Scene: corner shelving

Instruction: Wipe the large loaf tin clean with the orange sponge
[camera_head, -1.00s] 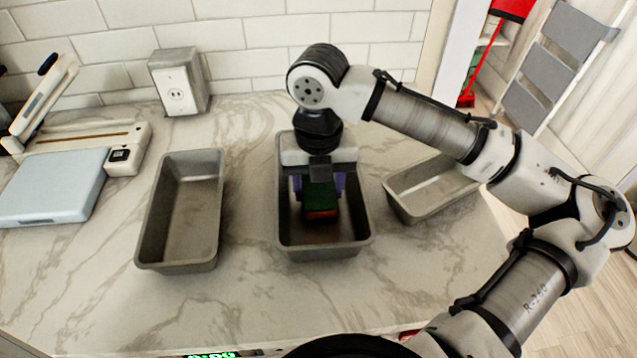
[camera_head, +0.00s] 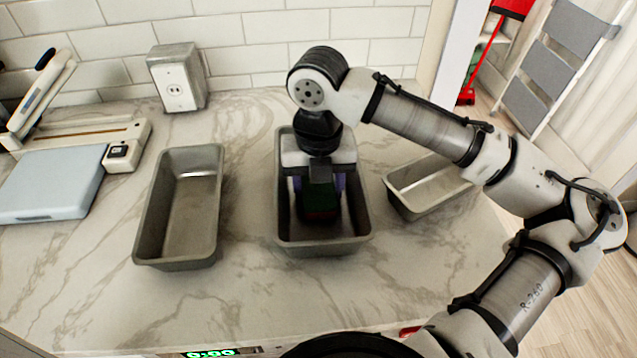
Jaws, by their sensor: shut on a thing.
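Three grey metal loaf tins stand on the marble counter: a left tin (camera_head: 148,235), a middle tin (camera_head: 325,246) and a right tin (camera_head: 410,212) partly behind my arm. The left and middle ones look close in size; I cannot tell surely which is the large one. My gripper (camera_head: 319,190) points down into the middle tin, shut on a sponge (camera_head: 320,204). The gripper hides the tin's back part.
A pale blue scale-like slab (camera_head: 52,184) and a paper-trimmer-like device (camera_head: 85,135) stand at the left. A socket box (camera_head: 177,80) stands by the tiled wall. The front counter is clear. A step ladder (camera_head: 550,75) is beyond the right edge.

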